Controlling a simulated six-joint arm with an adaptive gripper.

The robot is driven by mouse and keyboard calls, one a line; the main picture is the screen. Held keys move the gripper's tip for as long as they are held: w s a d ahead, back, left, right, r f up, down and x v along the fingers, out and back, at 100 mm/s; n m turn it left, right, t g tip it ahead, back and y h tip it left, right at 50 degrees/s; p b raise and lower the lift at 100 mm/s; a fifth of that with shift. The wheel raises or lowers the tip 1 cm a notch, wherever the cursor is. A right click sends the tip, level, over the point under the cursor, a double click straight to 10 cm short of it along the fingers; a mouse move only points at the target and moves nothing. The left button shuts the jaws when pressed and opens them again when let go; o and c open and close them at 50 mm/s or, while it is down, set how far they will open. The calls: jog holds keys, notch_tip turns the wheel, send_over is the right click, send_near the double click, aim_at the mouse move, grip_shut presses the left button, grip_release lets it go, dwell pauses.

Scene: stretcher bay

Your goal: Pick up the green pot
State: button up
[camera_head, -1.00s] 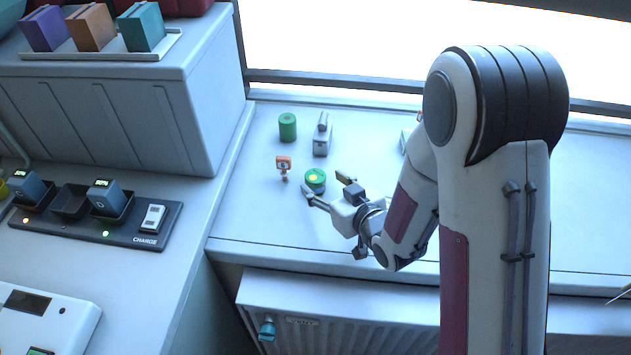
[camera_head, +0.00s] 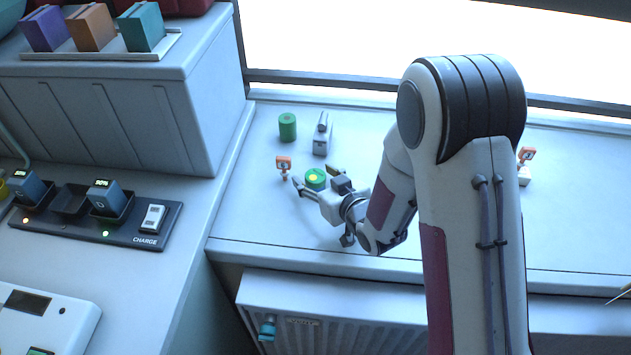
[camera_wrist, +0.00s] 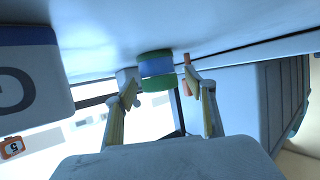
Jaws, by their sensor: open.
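A short green pot (camera_head: 315,186) with a yellow spot on its top stands on the pale ledge. In the wrist view the pot (camera_wrist: 156,69) shows a blue band between green parts. My gripper (camera_head: 315,176) is open, with one fingertip at the pot's left and the other at its upper right. In the wrist view my gripper (camera_wrist: 160,84) has its fingers spread to either side of the pot, and I see no clear contact. A taller, plain green cylinder (camera_head: 287,128) stands farther back, apart from my gripper.
A small orange-headed item (camera_head: 284,163) stands close left of my left fingertip. A grey block-shaped item (camera_head: 321,140) stands behind the pot. Another orange-topped item (camera_head: 526,156) stands right of my arm. A grey cabinet (camera_head: 120,110) rises at the left. The ledge's front strip is clear.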

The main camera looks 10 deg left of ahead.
aim_at(315, 175)
jog(key=shift+w+a, duration=0.1)
jog(key=shift+w, duration=0.05)
dwell(0.4)
jog(key=c, duration=1.2)
jog(key=shift+c, duration=0.2)
jog(key=shift+r, duration=0.1)
jog(key=shift+r, duration=4.9)
